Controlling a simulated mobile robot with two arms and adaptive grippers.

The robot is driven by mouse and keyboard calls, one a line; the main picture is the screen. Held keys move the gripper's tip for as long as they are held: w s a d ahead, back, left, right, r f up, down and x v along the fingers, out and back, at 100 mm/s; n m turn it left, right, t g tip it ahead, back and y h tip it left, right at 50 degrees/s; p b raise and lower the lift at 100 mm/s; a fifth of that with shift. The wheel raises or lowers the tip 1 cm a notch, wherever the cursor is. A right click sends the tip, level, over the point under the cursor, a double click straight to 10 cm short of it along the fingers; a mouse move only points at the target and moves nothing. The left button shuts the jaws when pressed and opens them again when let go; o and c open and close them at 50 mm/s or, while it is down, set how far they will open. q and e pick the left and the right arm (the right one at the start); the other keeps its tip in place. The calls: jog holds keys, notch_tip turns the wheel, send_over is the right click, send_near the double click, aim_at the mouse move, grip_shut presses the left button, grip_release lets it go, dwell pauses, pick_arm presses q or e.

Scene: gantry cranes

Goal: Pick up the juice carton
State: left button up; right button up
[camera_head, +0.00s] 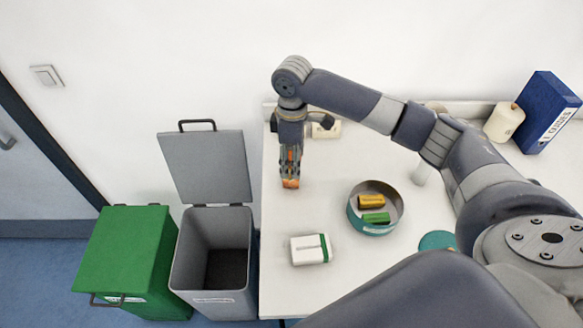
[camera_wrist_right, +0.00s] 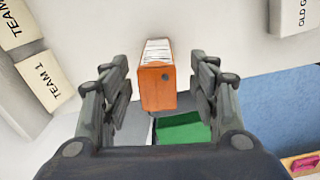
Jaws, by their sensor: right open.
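An orange box with a pale striped side (camera_wrist_right: 156,88), which I take for the juice carton, stands between the fingers of my right gripper (camera_wrist_right: 159,92) in the right wrist view. The fingers are apart, with a gap visible on each side of it. In the head view my right gripper (camera_head: 290,166) points down over the left part of the table, and a bit of the orange carton (camera_head: 290,184) shows at its fingertips. The fingers hide most of the carton there. My left gripper is not in view.
On the white table (camera_head: 335,284) are a white and green block (camera_head: 310,249), a teal bowl (camera_head: 372,228) with small yellow and green items, and a blue binder (camera_head: 545,110). Left of the table stand an open grey bin (camera_head: 193,285) and a green bin (camera_head: 125,245).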

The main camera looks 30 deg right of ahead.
aim_at(291, 170)
notch_tip(291, 170, down, 4)
jog(key=shift+w+r+p, duration=0.15)
jog(key=shift+p, duration=0.65)
jog(key=shift+f, duration=0.5)
jog(key=c, duration=0.8)
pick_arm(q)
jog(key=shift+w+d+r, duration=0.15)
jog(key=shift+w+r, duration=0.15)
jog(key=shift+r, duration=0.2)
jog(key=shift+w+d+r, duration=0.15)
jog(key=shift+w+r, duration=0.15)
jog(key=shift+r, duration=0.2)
pick_arm(e)
jog(key=c, duration=0.5)
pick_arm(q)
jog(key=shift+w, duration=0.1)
